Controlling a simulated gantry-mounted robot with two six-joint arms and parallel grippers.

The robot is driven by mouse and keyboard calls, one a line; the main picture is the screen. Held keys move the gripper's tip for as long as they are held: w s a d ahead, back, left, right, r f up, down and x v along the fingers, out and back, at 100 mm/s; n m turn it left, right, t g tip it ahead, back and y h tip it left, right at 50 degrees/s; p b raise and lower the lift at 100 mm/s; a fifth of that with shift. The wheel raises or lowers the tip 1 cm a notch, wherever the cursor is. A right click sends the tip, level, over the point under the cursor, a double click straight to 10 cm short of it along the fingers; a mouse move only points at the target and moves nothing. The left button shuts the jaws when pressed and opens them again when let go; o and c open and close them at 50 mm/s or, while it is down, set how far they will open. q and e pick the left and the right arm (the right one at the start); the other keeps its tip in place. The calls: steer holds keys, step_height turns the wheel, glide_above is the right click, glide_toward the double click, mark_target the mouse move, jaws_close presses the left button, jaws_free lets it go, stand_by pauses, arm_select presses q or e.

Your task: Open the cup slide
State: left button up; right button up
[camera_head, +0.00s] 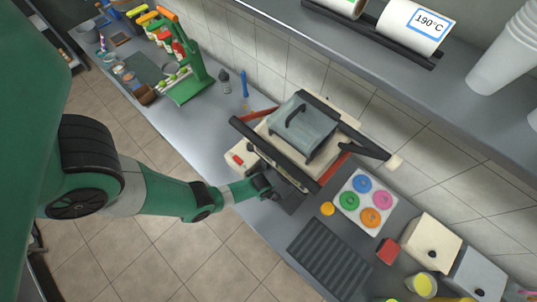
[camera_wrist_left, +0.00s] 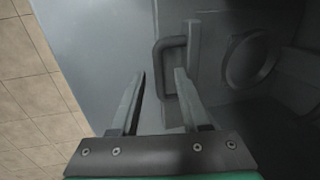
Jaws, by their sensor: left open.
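The sugarcane press (camera_head: 259,151), a cream body with dark bars and a grey lid with a handle, stands on the counter. The dark cup slide (camera_head: 290,203) is low at its front, partly hidden by my left gripper. In the left wrist view the slide's dark U-shaped handle (camera_wrist_left: 157,62) projects left from a pale upright edge. My left gripper (camera_head: 273,190) is at the press front, also visible in the left wrist view (camera_wrist_left: 160,76). Its fingers are open, with the handle bar lined up between the tips; depth and contact cannot be told. My right gripper is out of view.
A round ring-like recess (camera_wrist_left: 248,58) lies right of the handle. Right of the press are a tray of coloured discs (camera_head: 366,200), a ribbed dark mat (camera_head: 328,258) and a red block (camera_head: 388,251). A green stand (camera_head: 190,85) is farther left.

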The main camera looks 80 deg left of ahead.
arm_select(q)
jaws_close()
stand_by(1.4)
